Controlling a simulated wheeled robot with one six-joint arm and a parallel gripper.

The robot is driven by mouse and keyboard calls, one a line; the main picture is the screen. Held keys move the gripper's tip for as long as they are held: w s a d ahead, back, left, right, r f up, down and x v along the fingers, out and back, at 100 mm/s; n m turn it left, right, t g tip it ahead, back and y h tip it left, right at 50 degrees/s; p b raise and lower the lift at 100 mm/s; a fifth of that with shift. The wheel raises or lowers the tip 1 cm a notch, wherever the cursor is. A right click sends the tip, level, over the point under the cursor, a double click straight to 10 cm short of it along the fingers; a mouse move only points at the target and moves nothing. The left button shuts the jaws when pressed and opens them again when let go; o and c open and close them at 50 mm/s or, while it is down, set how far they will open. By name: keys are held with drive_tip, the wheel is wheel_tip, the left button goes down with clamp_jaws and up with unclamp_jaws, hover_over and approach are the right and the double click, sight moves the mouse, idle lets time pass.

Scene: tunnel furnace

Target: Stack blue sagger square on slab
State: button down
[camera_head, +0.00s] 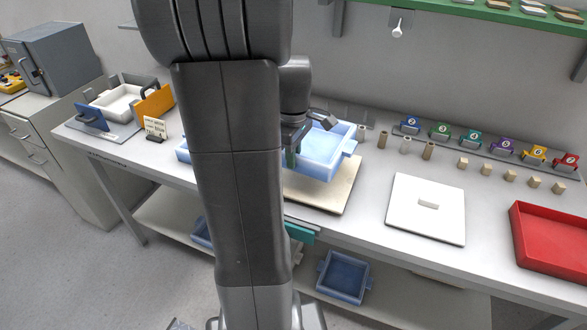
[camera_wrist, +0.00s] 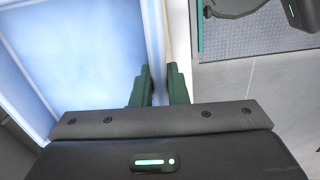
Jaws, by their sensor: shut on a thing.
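The light blue sagger (camera_head: 325,148) is an open square box with side lugs, over the back part of the beige slab (camera_head: 335,200) on the bench. My arm hides its left part. I cannot tell whether it touches the slab or hangs just above it. My gripper (camera_head: 291,157) is at the sagger's left side. In the wrist view my gripper's green fingers (camera_wrist: 160,88) are shut on the sagger's wall, and the sagger's inside (camera_wrist: 75,55) fills the left.
Another blue sagger (camera_head: 182,150) shows partly behind my arm. Small posts (camera_head: 405,145) stand right of the slab, near numbered holders (camera_head: 440,130). A white board (camera_head: 426,220) and a red tray (camera_head: 550,235) lie further right. Blue saggers (camera_head: 343,277) sit on the lower shelf.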

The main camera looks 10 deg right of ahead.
sight(303, 170)
drive_tip(key=shift+d+r, duration=0.1)
drive_tip(key=shift+r, duration=0.4)
drive_tip(key=shift+n, duration=0.5)
drive_tip(key=shift+s+d+f+b, duration=0.1)
drive_tip(key=shift+d+f+b, duration=0.25)
drive_tip(key=shift+f+b, duration=0.45)
drive_tip(key=shift+w+d+f+b, duration=0.1)
drive_tip(key=shift+d+f+b, duration=0.4)
drive_tip(key=shift+f, duration=0.65)
drive_tip(key=shift+s+d+f+b, duration=0.1)
drive_tip(key=shift+d+f+b, duration=0.15)
drive_tip(key=shift+f+b, duration=0.6)
drive_tip(key=shift+p, duration=0.3)
drive_tip(key=shift+f, duration=0.25)
drive_tip(key=shift+f+b, duration=0.95)
drive_tip(key=shift+f, duration=0.3)
drive_tip(key=shift+f+b, duration=0.3)
drive_tip(key=shift+f, duration=0.1)
drive_tip(key=c, duration=1.3)
unclamp_jaws()
drive_tip(key=shift+c, duration=0.2)
drive_tip(key=shift+s, duration=0.1)
